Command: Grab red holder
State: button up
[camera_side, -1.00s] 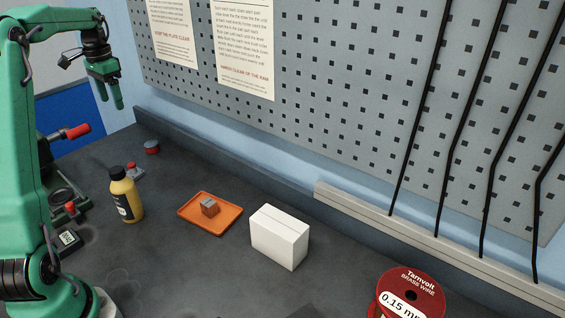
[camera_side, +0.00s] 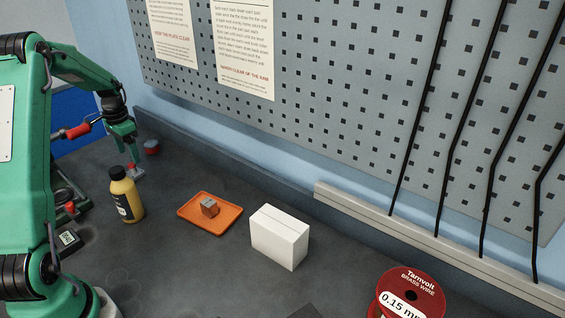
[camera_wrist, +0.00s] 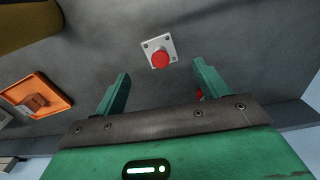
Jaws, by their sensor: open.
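A small red-topped piece on a pale square plate (camera_wrist: 160,60) lies on the bench; it also shows in the side view (camera_side: 135,171). A short red cylinder (camera_side: 151,147) stands farther back near the wall, and a bit of red shows beside the right finger in the wrist view (camera_wrist: 200,95). I cannot tell which of these is the red holder. My gripper (camera_wrist: 160,68) is open and empty. It hangs above the bench, and in the wrist view the red-topped piece appears between and just beyond the fingertips; in the side view my gripper (camera_side: 124,150) is close above it.
A yellow bottle (camera_side: 127,200) stands close in front of the red-topped piece. An orange tray (camera_side: 190,213) holds a small brown and grey block (camera_side: 210,208). A white box (camera_side: 279,240) and a wire spool (camera_side: 408,290) are to the right. The pegboard wall (camera_side: 330,110) is behind.

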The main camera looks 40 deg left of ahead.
aim_at(131, 164)
jog(key=shift+f, duration=0.7)
jog(key=shift+f, duration=0.1)
jog(key=shift+s+a+f, duration=0.1)
jog(key=shift+f, duration=2.4)
jog(key=shift+c, duration=0.4)
jog(key=c, duration=1.2)
